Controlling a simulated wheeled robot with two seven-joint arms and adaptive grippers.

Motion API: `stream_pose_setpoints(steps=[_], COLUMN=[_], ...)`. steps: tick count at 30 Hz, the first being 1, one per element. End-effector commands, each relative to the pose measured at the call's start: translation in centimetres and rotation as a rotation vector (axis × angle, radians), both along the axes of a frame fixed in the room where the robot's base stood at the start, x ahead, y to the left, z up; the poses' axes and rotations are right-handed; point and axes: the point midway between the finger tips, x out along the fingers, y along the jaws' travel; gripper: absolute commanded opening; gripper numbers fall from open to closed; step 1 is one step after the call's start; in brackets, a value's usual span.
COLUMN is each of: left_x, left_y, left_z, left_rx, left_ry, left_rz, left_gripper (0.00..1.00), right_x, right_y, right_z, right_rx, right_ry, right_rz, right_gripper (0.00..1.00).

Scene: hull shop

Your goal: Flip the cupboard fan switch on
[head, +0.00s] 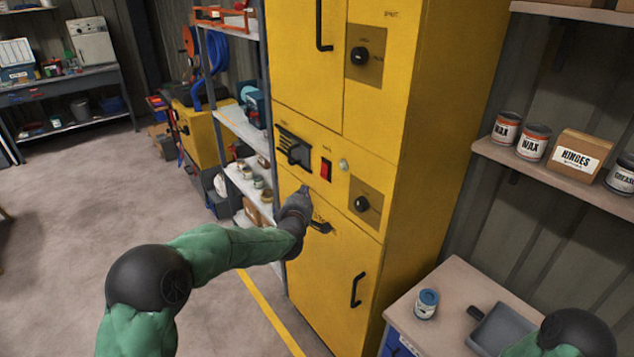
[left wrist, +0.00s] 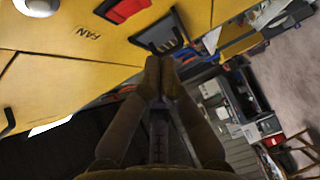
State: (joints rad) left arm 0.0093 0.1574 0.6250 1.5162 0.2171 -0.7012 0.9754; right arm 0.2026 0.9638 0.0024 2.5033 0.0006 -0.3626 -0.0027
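The tall yellow cupboard (head: 330,230) stands in the middle of the head view. The red switch (left wrist: 125,10) also shows at the top of the left wrist view, close to the FAN label (left wrist: 88,33). I cannot tell which way it is tipped. My left gripper (head: 304,190) is just below and left of the switch, apart from it. Its fingertips (left wrist: 160,62) are together with nothing between them. My right gripper is not in view.
A black door handle (head: 356,290) sticks out below. A bench (head: 450,285) with a can and scoop stands at right.

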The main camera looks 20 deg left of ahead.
Motion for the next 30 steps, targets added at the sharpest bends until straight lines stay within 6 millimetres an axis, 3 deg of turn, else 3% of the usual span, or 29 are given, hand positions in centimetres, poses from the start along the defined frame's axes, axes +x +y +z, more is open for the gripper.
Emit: stream_pose_setpoints(steps=[10,15,30], left_x=[5.2,6.8,8.0], left_y=[0.6,-1.0,-1.9], left_z=[-0.6,-0.8,-0.9], left_rx=[0.000,0.000,0.000], left_ry=[-0.001,0.000,0.000], left_rz=[0.000,-0.002,-0.001], left_gripper=[0.00,0.00,0.00], right_x=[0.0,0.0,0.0], right_y=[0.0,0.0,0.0], right_z=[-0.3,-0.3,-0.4], right_rx=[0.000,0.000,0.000], right_ry=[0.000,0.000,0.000], right_rz=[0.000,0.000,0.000], right_gripper=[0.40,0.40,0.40])
